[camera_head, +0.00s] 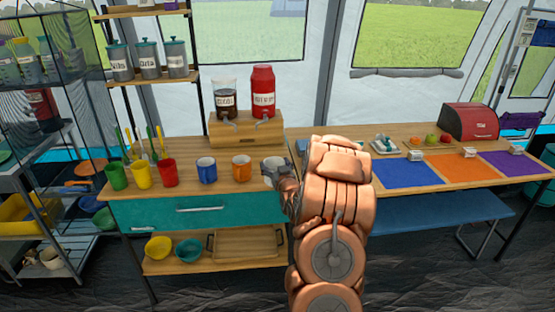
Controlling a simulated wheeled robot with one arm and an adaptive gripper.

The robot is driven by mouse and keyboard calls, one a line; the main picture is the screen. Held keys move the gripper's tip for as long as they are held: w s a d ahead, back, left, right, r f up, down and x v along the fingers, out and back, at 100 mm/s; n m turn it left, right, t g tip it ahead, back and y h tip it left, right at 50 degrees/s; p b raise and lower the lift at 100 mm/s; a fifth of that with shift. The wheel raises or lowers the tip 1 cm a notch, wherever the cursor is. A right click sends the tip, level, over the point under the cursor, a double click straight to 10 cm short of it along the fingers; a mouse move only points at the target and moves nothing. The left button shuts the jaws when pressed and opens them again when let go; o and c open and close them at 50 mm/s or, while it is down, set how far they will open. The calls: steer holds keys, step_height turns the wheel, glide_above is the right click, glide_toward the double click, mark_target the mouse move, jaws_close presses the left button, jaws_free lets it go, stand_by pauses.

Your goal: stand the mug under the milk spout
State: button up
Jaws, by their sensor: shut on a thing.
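My gripper (283,182) is at the counter's right end, mostly hidden behind my copper arm. It is shut on a pale grey mug (272,168), which looks upright; I cannot tell whether it touches the counter. Two drink dispensers stand on a wooden stand (240,131) behind it: a clear one with dark contents (224,99) and a red one (262,92). Each has a spout at its lower front. Their labels are too small to read surely, so I cannot tell which holds milk. The mug is in front of the stand, right of both spouts in the picture.
An orange mug (241,168) and a blue mug (207,170) stand left of the held mug. Red (167,173), yellow (142,176) and green (115,176) cups stand farther left. Coloured mats lie on the right table.

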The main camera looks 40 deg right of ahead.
steer(key=w+d+f+p, duration=0.1)
steer(key=w+d, duration=0.1)
steer(key=w+d+f+p, duration=0.1)
steer(key=w+d, duration=0.2)
steer(key=w+d+f+p, duration=0.1)
steer(key=w+d+p, duration=0.1)
steer(key=d, duration=0.1)
steer(key=shift+w+d, duration=0.1)
steer(key=shift+w, duration=0.1)
steer(key=shift+f, duration=0.55)
steer(key=shift+f+b, duration=0.3)
steer(key=shift+b, duration=0.05)
steer(key=o, duration=1.1)
steer(key=shift+r, duration=0.1)
steer(key=shift+r+p, duration=0.1)
steer(key=shift+p, duration=0.6)
